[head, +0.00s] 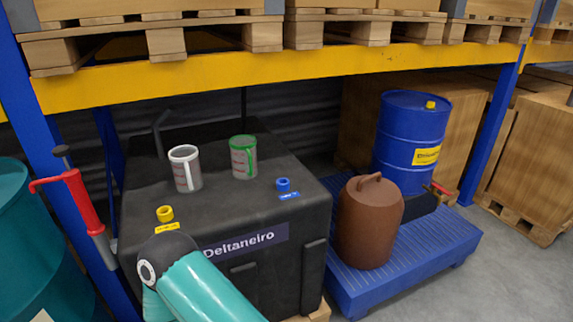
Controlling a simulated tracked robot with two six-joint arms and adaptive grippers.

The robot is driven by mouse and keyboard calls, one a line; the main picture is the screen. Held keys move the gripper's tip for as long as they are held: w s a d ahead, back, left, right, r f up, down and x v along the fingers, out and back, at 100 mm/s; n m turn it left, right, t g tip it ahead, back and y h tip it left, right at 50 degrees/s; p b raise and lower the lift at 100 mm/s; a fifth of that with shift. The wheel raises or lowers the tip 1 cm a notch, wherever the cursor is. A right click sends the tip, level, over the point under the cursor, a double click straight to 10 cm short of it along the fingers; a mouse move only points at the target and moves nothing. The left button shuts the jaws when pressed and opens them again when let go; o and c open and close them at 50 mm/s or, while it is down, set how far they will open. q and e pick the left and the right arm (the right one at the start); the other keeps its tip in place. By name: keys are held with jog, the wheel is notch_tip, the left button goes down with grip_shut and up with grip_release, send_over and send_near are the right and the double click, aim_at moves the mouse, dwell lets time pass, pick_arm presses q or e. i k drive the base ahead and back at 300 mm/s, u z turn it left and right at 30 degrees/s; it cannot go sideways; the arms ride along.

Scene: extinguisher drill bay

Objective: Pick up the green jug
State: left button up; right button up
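The green jug (243,157) is a grey, see-through measuring jug with a green rim and green handle. It stands upright on top of the black tank (222,203), towards the back, with its handle towards the right. A similar jug with a white rim and white handle (186,168) stands to its left, apart from it. Nothing touches the green jug. A teal link of my own arm reaches in from the bottom, in front of the black tank. Neither of my grippers shows in the head view.
A yellow cap (165,214) and a blue cap (283,185) sit on the tank's top. A brown canister (368,222) and a blue drum (410,140) stand on a blue spill pallet (430,246) at the right. A yellow shelf beam (290,69) crosses above the jugs.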

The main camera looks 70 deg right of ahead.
aim_at(246, 160)
jog(key=k, duration=0.85)
jog(key=z, duration=1.15)
jog(key=i, duration=0.95)
jog(key=z, duration=0.1)
